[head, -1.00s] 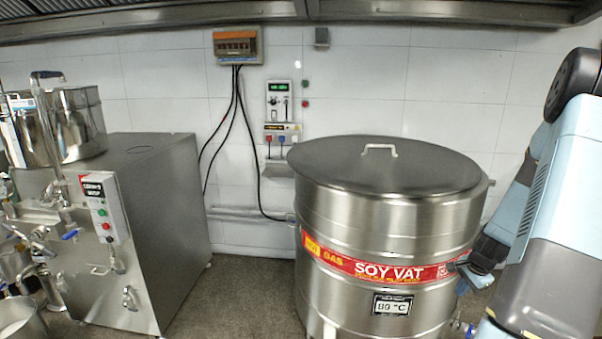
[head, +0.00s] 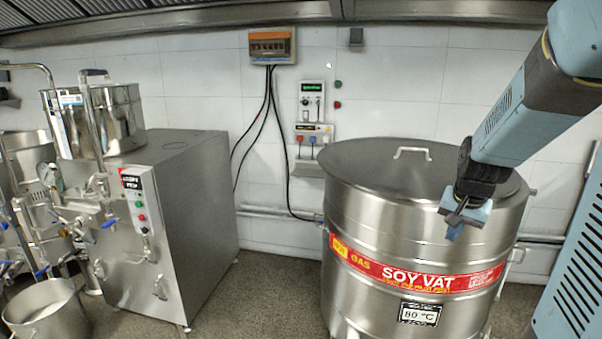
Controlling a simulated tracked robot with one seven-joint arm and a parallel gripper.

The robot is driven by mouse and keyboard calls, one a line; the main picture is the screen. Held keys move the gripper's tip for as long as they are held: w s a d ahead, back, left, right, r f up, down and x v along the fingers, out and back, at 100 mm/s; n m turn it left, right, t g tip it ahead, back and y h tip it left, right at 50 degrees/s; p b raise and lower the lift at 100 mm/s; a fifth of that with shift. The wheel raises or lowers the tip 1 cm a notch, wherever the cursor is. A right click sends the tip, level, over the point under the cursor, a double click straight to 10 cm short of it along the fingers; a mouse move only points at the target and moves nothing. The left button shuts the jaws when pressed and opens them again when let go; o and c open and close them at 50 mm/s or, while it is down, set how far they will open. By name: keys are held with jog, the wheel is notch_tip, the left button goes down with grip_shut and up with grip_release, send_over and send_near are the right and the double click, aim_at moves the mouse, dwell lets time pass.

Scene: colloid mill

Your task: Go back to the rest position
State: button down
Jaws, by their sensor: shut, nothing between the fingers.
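My gripper (head: 458,226) is at the right of the head view, at the end of my blue and grey arm, which reaches down from the upper right. It is shut and holds nothing. In the picture it lies in front of the steel soy vat (head: 385,225), over the upper wall just above the red label band. I cannot tell how far it is from the vat wall. The arm hides part of the vat's lid and right side.
A steel mill cabinet (head: 195,220) with a control box (head: 140,205) stands at the left. A steel pot (head: 48,312) is at the lower left. A control panel (head: 312,105) and breaker box (head: 270,46) hang on the wall. Floor shows between cabinet and vat.

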jog(key=s+a+r+n, duration=0.3)
jog(key=s+a+r, duration=0.2)
jog(key=s, duration=0.3)
jog(key=s+a+r+n+t, duration=0.1)
jog(key=s+a+r+n, duration=0.3)
jog(key=s+a, duration=0.3)
jog(key=shift+s+r+t+y, duration=0.3)
jog(key=shift+s+r+y, duration=0.1)
jog(key=shift+s+r, duration=0.6)
jog(key=shift+s+f, duration=0.1)
jog(key=shift+f, duration=0.05)
